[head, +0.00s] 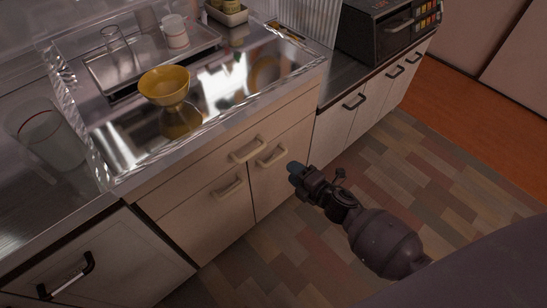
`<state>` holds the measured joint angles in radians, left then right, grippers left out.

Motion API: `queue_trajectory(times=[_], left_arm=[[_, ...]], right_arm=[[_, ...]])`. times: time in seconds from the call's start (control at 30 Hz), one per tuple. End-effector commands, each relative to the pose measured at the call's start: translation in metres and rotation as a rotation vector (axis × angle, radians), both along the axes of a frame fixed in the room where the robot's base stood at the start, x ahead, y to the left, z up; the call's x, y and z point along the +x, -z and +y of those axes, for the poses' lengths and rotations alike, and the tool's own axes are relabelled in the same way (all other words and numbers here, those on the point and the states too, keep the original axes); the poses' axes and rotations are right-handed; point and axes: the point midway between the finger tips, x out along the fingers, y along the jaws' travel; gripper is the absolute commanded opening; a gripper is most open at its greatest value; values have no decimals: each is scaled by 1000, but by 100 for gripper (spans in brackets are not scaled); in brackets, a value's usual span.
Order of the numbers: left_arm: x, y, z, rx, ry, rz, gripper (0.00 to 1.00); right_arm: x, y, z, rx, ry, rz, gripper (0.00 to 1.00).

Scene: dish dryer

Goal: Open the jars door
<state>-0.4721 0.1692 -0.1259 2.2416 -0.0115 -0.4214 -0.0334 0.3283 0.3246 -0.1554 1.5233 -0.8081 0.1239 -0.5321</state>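Two cream cabinet doors sit below the steel counter: a left door (205,222) with a pale handle (228,188), and a right door (285,180) with a pale handle (272,156). Both look closed. Nothing marks which door is the jars door. My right gripper (298,172) is in front of the right door, a little right of its handle in the picture, apparently not touching it. I cannot tell whether its fingers are open or shut. It holds nothing that I can see. My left gripper is not in view.
A drawer with a pale handle (247,151) is above the doors. Black-handled cabinets stand either side, with a dark oven (385,25) at right. The floor (440,160) is clear.

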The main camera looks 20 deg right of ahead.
Motion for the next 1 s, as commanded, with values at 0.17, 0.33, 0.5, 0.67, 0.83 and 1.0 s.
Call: queue_trajectory(times=[0.17,0.33,0.5,0.67,0.83,1.0], left_arm=[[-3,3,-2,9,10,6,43],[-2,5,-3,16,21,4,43],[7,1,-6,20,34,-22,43],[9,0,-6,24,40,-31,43],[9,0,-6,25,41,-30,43],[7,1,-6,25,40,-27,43]], right_arm=[[26,11,11,1,0,6,40],[50,17,19,1,1,7,40],[67,20,25,2,1,6,40],[75,20,28,3,1,4,40],[77,19,29,3,1,3,40],[77,19,29,3,1,3,37]])
